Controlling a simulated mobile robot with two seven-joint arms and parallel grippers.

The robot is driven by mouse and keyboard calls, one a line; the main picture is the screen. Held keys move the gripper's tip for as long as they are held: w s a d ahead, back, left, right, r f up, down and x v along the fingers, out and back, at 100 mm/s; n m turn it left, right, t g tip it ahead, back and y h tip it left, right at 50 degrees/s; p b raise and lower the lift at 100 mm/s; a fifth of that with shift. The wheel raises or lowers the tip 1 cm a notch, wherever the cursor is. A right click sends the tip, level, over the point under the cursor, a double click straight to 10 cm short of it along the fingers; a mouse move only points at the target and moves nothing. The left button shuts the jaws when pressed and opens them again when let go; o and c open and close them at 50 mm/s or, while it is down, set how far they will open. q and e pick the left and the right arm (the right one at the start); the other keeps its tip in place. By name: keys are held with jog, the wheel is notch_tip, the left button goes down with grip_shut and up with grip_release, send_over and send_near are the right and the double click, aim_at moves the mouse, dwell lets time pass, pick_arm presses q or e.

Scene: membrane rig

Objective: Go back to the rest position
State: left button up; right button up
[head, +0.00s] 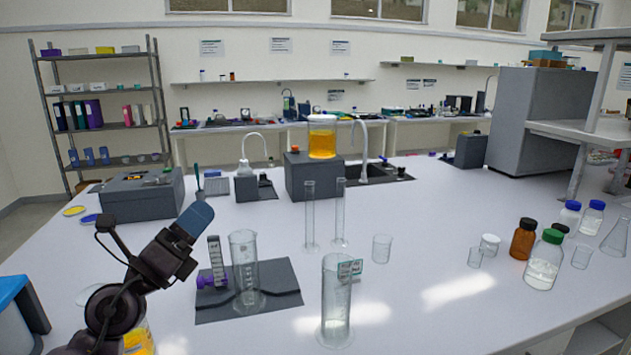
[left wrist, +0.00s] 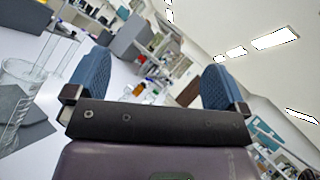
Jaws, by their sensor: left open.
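My left gripper (head: 197,218) is raised above the left part of the white bench, its blue fingers pointing up and away. In the left wrist view the two blue fingers of the gripper (left wrist: 155,80) stand wide apart with nothing between them. In the head view, a glass cylinder (head: 244,265) stands on a dark grey mat (head: 275,283) just right of the gripper, apart from it. A small rack-like piece with a purple part (head: 210,280) is beside that cylinder. My right gripper is in neither view.
A larger glass cylinder (head: 337,310) stands near the front. Two thin tubes (head: 310,225) and a beaker (head: 382,249) stand mid-bench. A dark grey box (head: 140,198) is behind the left arm. Bottles, including a green-capped one (head: 544,262), are at right.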

pick_arm(q)
jog(key=s+a+f+n+g+y, duration=0.1)
jog(key=s+a+f+n+y, duration=0.45)
jog(key=n, duration=0.45)
jog(key=s+a+f+n+g+y, duration=0.2)
jog(key=s+a+f+n+y, duration=0.15)
jog(key=f+n+y, duration=0.5)
jog(key=s+a+f+n+g+y, duration=0.1)
jog(key=s+a+f+n+y, duration=0.35)
jog(key=n, duration=0.85)
jog(key=s+d+f+n+g+h, duration=0.2)
jog(key=s+d+f+g, duration=0.1)
jog(key=s+f+g, duration=0.45)
jog(key=s+d+f+n+g+h, duration=0.2)
jog(key=s+f+g, duration=0.2)
jog(key=s+f, duration=0.55)
jog(key=w+f+t, duration=0.6)
jog(key=f+t, duration=0.2)
jog(key=shift+w+d+f+m+h, duration=0.15)
jog(key=shift+w+f+m+h, duration=0.1)
jog(key=shift+f+m+h, duration=0.15)
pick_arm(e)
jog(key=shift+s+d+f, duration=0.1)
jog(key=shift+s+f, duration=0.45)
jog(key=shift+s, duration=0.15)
